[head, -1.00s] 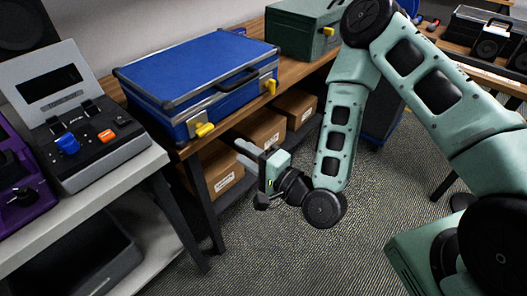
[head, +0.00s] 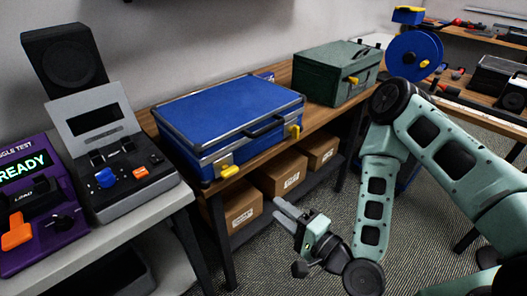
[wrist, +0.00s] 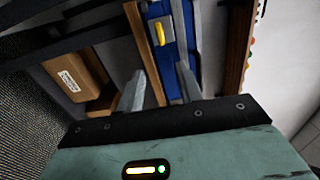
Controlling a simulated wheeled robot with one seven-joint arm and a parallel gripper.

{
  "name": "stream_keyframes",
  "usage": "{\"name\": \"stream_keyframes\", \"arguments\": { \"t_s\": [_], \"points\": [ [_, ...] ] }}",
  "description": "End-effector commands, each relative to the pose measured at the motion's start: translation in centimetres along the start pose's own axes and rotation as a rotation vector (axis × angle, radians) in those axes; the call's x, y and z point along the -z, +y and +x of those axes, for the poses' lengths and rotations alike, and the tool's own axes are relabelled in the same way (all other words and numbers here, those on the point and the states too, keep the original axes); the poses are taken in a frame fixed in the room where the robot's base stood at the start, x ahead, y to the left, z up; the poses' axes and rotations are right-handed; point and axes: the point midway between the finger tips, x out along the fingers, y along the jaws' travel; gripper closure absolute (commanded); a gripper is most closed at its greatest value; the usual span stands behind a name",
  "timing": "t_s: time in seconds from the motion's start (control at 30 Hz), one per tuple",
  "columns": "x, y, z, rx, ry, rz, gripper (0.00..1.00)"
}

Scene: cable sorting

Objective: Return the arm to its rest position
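My arm (head: 377,198) is green-grey with black joints. It hangs bent on the right side of the head view, with its wrist low over the carpet. My gripper (head: 279,211) is in front of the lower shelf of the wooden bench and points up and left. In the wrist view its two grey fingers (wrist: 161,75) stand apart with nothing between them. Beyond them show the side of the blue case (wrist: 160,75) and a yellow latch (wrist: 158,33).
The blue case (head: 228,118) and a green case (head: 336,75) stand on the wooden bench (head: 327,118). Cardboard boxes (head: 283,172) sit on its shelf. A grey device (head: 125,170) and a purple tester (head: 40,215) reading "READY" stand at left. Carpet (head: 420,240) is clear around my wrist.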

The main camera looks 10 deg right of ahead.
Motion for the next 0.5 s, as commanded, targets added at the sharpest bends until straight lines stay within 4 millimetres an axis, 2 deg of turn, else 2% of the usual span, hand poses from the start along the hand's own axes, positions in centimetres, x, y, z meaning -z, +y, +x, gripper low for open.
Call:
{"name": "stream_keyframes", "arguments": {
  "t_s": [0.13,0.23,0.4,0.5],
  "points": [
    [-0.2,-0.1,0.3,-0.008,-0.02,-0.021,0.64],
    [-1.2,-0.4,1.1,-0.045,-0.095,-0.102,0.64],
    [-3.8,-0.6,2.8,-0.182,-0.319,-0.37,0.64],
    [-4.8,-0.6,3.0,-0.282,-0.446,-0.541,0.64]
  ]
}}
